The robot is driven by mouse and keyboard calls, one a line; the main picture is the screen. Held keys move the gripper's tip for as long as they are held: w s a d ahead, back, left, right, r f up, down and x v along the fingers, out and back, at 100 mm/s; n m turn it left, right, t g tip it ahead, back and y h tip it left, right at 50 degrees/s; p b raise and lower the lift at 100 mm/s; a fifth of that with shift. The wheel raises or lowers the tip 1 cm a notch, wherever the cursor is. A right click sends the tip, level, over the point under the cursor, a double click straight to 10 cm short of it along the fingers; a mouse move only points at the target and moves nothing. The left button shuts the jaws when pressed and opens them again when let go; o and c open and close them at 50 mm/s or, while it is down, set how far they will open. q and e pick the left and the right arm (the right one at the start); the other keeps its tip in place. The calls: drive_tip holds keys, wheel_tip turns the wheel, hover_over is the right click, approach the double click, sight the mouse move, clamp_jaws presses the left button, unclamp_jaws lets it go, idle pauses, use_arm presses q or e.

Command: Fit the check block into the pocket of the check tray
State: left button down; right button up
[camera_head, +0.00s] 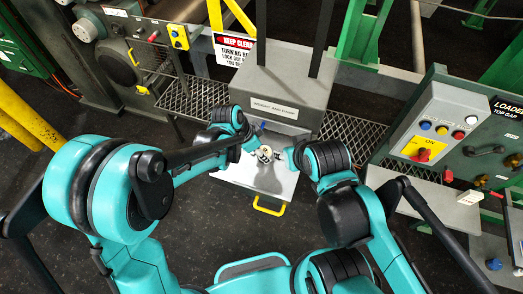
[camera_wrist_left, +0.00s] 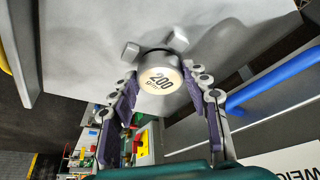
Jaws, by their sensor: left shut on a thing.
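The check block appears to be a pale round piece with a grey rim marked "200" (camera_wrist_left: 160,82). It sits between the fingertips of my left gripper (camera_wrist_left: 160,92), which is shut on it. In the head view the block (camera_head: 264,153) and my left gripper (camera_head: 258,149) are small, over the metal drawer tray (camera_head: 235,178). Two small grey square pieces stick out beyond the block in the wrist view; I cannot tell what they belong to. My right gripper (camera_head: 284,156) is just right of the block; its fingers are too small to read. I cannot make out the pocket.
The grey labelled housing (camera_head: 280,90) stands behind the tray. A yellow handle (camera_head: 269,207) is on the tray's front. A control panel (camera_head: 437,125) with buttons and a red switch is at right. Mesh shelves flank the housing. Dark floor lies in front.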

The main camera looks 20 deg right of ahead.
use_arm(q)
drive_tip(key=c, duration=1.2)
unclamp_jaws()
drive_tip(key=shift+s+f, duration=0.1)
drive_tip(key=o, duration=0.4)
drive_tip(key=shift+o, duration=0.2)
drive_tip(key=v, duration=1.2)
drive_tip(key=shift+p, duration=0.3)
drive_tip(key=s+a+r+n+t+y, duration=0.1)
drive_tip(key=s+a+n+t, duration=0.1)
drive_tip(key=a+n, duration=0.3)
drive_tip(key=s+a+r+n+t+y, duration=0.1)
drive_tip(key=s+a+n, duration=0.3)
drive_tip(key=a, duration=0.8)
drive_tip(key=s+a+r+n+t+y, duration=0.1)
drive_tip(key=s+a+n+t+y, duration=0.1)
drive_tip(key=a+n, duration=0.4)
drive_tip(key=s+a+t, duration=0.1)
drive_tip(key=a, duration=0.2)
drive_tip(key=shift+s+r+n+y, duration=0.25)
drive_tip(key=shift+r+n+y, duration=0.05)
drive_tip(key=shift+n, duration=0.1)
